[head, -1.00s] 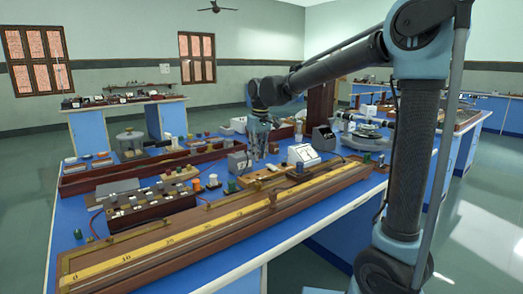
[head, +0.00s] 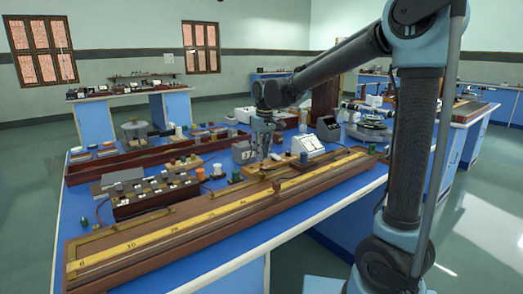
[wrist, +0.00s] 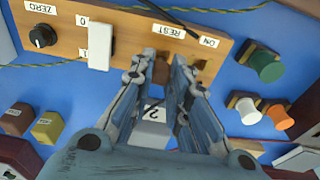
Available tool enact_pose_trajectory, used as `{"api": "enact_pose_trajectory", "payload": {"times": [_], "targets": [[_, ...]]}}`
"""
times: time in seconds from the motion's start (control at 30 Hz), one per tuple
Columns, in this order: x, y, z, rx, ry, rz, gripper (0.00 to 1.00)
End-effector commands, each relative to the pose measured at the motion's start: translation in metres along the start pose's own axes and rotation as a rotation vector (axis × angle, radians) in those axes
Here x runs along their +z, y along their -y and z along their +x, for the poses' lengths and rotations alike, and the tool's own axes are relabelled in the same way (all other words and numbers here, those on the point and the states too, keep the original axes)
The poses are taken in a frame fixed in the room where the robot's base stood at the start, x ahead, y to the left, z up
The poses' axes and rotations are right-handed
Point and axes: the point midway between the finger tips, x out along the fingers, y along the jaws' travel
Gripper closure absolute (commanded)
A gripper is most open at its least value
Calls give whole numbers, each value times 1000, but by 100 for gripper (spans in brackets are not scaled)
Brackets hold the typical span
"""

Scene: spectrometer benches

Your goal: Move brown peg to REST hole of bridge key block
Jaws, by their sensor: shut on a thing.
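The bridge key block is a long wooden block (wrist: 125,38) with ZERO, REST and ON labels, a black knob and a white switch. It also shows in the head view (head: 256,172) in the middle of the bench. My gripper (wrist: 163,66) is shut on the brown peg (wrist: 162,74), which shows as a small brown piece between the fingertips. The fingers reach the block's edge by the REST and ON labels. In the head view my gripper (head: 263,152) points down at the block. The peg's lower end and the holes are hidden, so I cannot tell whether it is seated.
Green (wrist: 265,66), white (wrist: 247,110) and orange (wrist: 278,117) knobbed terminals stand beside the block. A grey block labelled 2 (wrist: 151,130) lies below the fingers. A long wooden metre bridge (head: 180,228) runs along the front of the bench. A white sloped meter (head: 307,146) stands behind.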

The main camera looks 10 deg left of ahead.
Motion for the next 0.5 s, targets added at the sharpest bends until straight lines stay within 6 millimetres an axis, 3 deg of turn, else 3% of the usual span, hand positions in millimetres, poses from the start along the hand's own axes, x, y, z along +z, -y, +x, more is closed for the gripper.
{"api": "enact_pose_trajectory", "payload": {"times": [0.5], "targets": [[2, 0, 22, 0, 0, 0, 100]]}}
